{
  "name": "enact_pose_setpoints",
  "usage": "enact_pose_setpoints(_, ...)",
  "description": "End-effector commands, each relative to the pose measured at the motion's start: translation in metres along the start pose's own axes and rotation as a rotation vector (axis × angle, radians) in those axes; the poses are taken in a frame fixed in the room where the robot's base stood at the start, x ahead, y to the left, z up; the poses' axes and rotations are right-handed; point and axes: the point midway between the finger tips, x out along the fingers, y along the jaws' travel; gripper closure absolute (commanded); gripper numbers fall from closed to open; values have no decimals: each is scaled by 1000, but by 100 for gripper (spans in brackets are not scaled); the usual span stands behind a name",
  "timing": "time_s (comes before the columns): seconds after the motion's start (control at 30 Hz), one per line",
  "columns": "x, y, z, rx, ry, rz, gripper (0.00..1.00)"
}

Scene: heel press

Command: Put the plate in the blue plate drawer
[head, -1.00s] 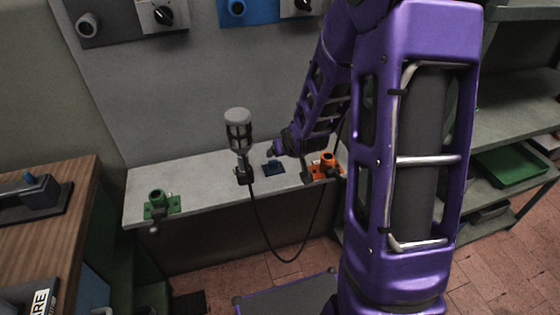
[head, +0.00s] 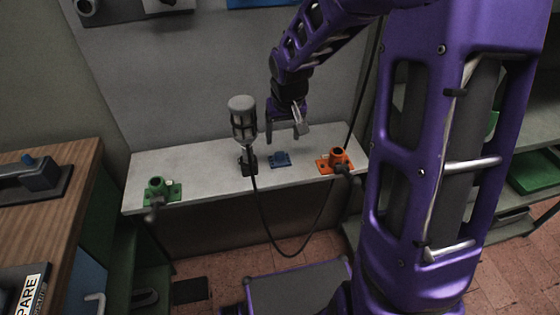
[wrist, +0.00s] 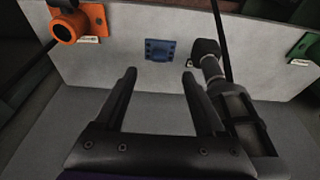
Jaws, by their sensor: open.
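A small blue plate-like piece (head: 280,160) lies on the pale shelf, between the grey lamp-like tool and the orange fitting. The wrist view shows the blue piece (wrist: 160,50) flat on the shelf, with small holes. My gripper (head: 288,132) is above and near it, pointing down, open and empty. In the wrist view the two fingers of my gripper (wrist: 159,77) are spread apart, and the blue piece shows beyond the tips, roughly between them.
The grey caged tool (head: 243,125) stands upright left of the blue piece, its cable hanging over the shelf edge. An orange fitting (head: 336,160) is to the right, a green fitting (head: 160,190) to the left. The wooden bench (head: 60,225) fills the left side.

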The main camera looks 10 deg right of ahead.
Motion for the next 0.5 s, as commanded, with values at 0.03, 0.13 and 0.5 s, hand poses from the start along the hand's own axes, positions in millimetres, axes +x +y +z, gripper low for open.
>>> enact_pose_setpoints(0.03,14,0,2,-1,-4,-1,28)
enact_pose_setpoints(0.13,33,-1,1,-1,-3,-1,28)
enact_pose_setpoints(0.5,66,0,-2,0,-2,-1,28)
